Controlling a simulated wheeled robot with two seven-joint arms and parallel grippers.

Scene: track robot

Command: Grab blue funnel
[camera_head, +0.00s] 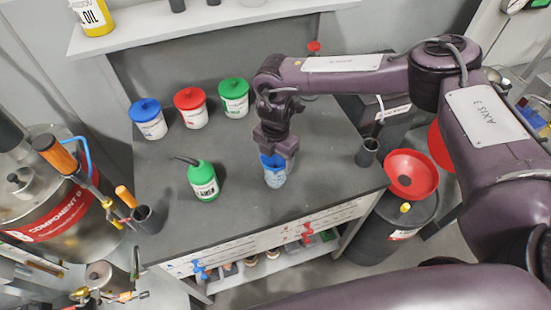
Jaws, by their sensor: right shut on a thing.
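My left gripper is not in view.
Blue (149,122), red (191,110) and green (234,100) lidded tubs stand at the table's back left. A green bottle (203,182) stands left of the gripper. A dark cup (367,153) is near the right edge; a red funnel (410,172) sits on a drum.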

